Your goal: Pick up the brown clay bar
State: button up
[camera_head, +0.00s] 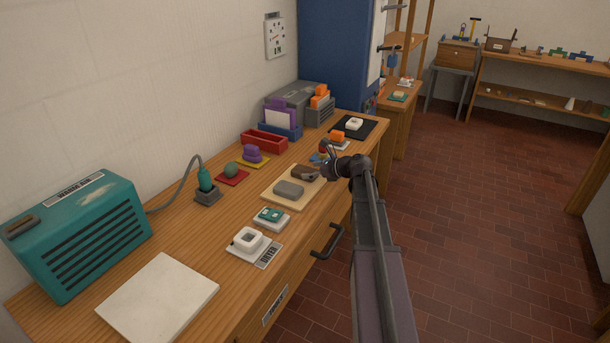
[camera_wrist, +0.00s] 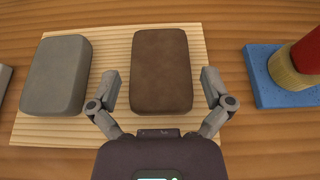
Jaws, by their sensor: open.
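The brown clay bar (camera_wrist: 161,70) lies flat on a pale wooden board, right of a grey clay bar (camera_wrist: 56,75). In the head view the brown bar (camera_head: 304,172) is partly hidden by my gripper (camera_head: 322,166). In the wrist view my gripper (camera_wrist: 160,92) is open. One finger is on each side of the bar's near half, with a gap to the bar on both sides. I cannot tell how high the fingertips are above the board.
The pale board (camera_wrist: 110,125) lies on the wooden bench. A blue block (camera_wrist: 268,92) bearing a red and tan piece (camera_wrist: 304,58) stands just right of my gripper.

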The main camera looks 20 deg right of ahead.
aim_at(304, 170)
jog(key=shift+b+x, duration=0.4)
jog(key=shift+x, duration=1)
jog(key=shift+r, duration=0.1)
jog(key=c, duration=1.1)
jog(key=shift+r, duration=0.15)
notch_tip(304, 170, up, 4)
jog(key=p, duration=0.4)
jog(key=s+a, duration=0.2)
jog(key=s, duration=0.3)
jog(key=s+a, duration=0.2)
jog(key=s, duration=0.2)
jog(key=s+a+p, duration=0.1)
jog(key=s+a, duration=0.1)
jog(key=s, duration=0.3)
jog(key=shift+s+a+r, duration=0.15)
jog(key=shift+s+r, duration=0.15)
jog(key=shift+s, duration=0.1)
